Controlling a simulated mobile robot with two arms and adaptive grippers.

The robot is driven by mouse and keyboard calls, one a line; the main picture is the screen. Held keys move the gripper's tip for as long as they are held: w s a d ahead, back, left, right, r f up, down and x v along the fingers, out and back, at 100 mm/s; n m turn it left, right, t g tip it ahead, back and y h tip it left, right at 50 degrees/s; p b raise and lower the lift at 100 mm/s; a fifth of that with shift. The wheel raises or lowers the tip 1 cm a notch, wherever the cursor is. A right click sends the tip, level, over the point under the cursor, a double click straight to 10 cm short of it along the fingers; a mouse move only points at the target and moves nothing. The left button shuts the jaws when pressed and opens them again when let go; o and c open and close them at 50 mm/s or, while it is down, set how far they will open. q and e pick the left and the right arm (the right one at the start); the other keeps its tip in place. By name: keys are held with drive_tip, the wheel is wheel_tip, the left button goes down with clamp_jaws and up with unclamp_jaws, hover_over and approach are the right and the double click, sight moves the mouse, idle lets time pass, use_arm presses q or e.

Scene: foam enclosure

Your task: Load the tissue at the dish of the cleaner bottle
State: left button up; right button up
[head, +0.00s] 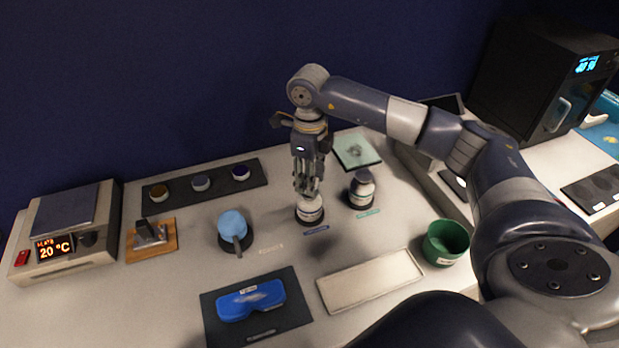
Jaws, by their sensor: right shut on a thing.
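My right gripper (307,186) points straight down at the top of a white bottle (310,208) with a label, mid-table. Its fingers are shut, and what they hold, taken as the tissue, is too small and hidden to make out clearly. The fingertips are at the bottle's top, where they hide its dish; I cannot tell whether they touch it. A second bottle (361,189), with a dark cap and pale label, stands just to the right. Both have small labels on the table in front. My left gripper is not in view.
A pale green plate (356,150) with a grey smudge lies behind the bottles. A blue-topped object (232,229) stands left. In front are blue goggles (251,300) on a dark mat, an empty beige tray (370,281) and a green cup (445,243). A hotplate (66,230) is far left.

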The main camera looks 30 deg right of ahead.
drive_tip(key=shift+r+p, duration=1.35)
drive_tip(key=shift+r, duration=1.25)
